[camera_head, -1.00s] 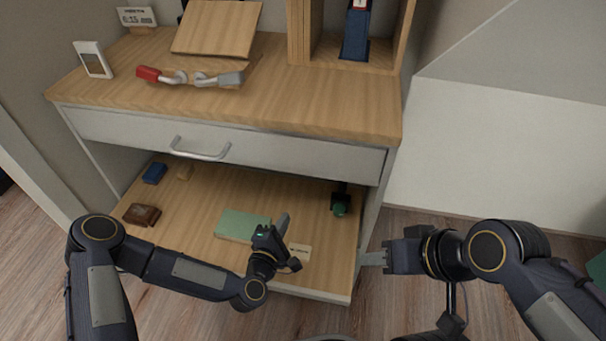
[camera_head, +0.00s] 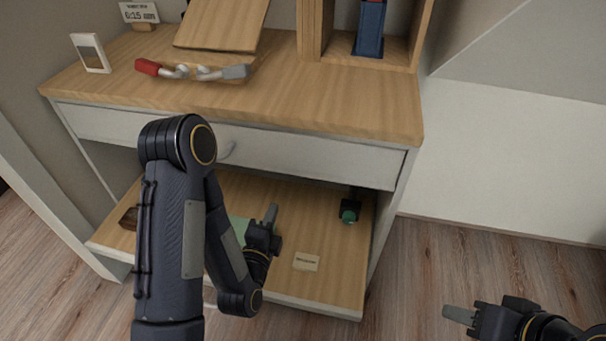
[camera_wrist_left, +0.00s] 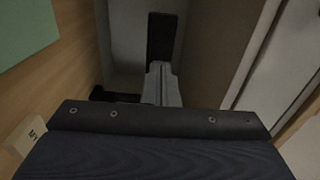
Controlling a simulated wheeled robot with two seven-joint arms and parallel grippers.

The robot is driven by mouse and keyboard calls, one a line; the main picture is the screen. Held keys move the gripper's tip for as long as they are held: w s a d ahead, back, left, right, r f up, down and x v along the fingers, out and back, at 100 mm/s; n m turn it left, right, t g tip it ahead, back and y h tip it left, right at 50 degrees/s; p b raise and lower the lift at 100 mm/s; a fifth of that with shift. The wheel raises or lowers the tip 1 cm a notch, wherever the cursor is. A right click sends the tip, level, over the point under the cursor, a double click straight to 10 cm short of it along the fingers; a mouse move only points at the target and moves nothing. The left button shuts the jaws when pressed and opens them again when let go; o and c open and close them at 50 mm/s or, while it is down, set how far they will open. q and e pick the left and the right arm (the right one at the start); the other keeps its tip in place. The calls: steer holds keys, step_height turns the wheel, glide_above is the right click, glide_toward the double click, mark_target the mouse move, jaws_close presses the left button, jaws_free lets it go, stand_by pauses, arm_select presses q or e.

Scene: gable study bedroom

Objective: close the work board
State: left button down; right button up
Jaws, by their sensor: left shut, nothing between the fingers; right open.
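The work board (camera_head: 325,285) is a wooden pull-out board low in the desk, below the drawer. It sticks out past the drawer front, with its pale front edge over the floor. My left gripper (camera_head: 271,214) is shut and empty above the board, beside a green book (camera_head: 238,228) that my arm partly hides. In the left wrist view the shut fingers (camera_wrist_left: 161,82) point at a grey surface, with the green book (camera_wrist_left: 25,30) at the upper left. My right gripper (camera_head: 456,314) is open over the floor, right of the board and apart from it.
The drawer (camera_head: 310,157) above is shut. Bare floor (camera_head: 440,255) lies to the right.

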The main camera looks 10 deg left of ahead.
arm_select(q)
steer(key=w+b, duration=0.2)
steer(key=w, duration=1.2)
steer(key=shift+d+b, duration=0.2)
steer(key=shift+b, duration=0.1)
arm_select(e)
step_height(320, 180, down, 3)
steer(key=shift+r, duration=0.15)
